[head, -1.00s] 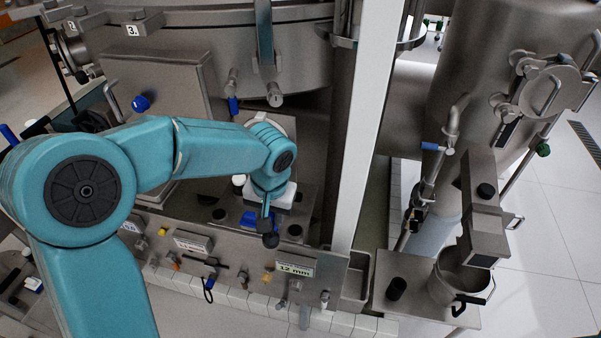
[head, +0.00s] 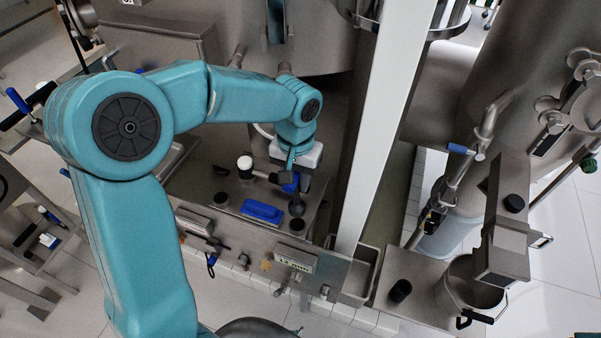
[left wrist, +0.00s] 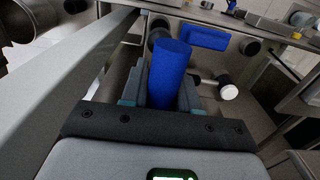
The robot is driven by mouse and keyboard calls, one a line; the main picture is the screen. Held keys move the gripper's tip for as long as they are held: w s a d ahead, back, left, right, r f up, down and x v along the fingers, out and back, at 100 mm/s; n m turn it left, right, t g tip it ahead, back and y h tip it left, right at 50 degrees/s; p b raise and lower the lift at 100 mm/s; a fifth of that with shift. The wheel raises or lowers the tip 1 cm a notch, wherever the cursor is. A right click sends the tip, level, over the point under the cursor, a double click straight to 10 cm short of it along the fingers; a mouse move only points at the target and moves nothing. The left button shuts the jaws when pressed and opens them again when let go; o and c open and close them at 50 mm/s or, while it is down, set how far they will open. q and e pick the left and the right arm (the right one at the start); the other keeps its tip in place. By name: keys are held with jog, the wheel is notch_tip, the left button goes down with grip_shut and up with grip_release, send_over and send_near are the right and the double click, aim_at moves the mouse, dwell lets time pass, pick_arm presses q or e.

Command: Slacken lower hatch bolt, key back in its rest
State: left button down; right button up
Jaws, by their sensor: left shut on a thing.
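My left gripper (head: 291,184) is above the steel bench, seen from behind its arm. In the left wrist view, its fingers (left wrist: 165,88) are shut on a blue cylindrical handle (left wrist: 172,62), likely that of the key. In the head view only a small blue part of the handle shows beside the fingers, and a dark knob-ended shape hangs below them. A small label plate (head: 295,259) is on the bench front; an earlier view reads it as 12 mm. I cannot pick out the lower hatch bolt or the key's rest. My right gripper is out of view.
A blue block (head: 262,211) and a white-capped dark piece (head: 245,166) are on the bench. A pale upright post (head: 372,150) stands close to the right of my left gripper. A steel pot (head: 472,288) and a black knob (head: 400,290) are at the lower right.

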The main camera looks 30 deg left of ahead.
pick_arm(q)
jog(key=shift+d, duration=0.15)
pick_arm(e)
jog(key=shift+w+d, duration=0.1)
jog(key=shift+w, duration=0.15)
pick_arm(q)
jog(key=shift+w, duration=0.1)
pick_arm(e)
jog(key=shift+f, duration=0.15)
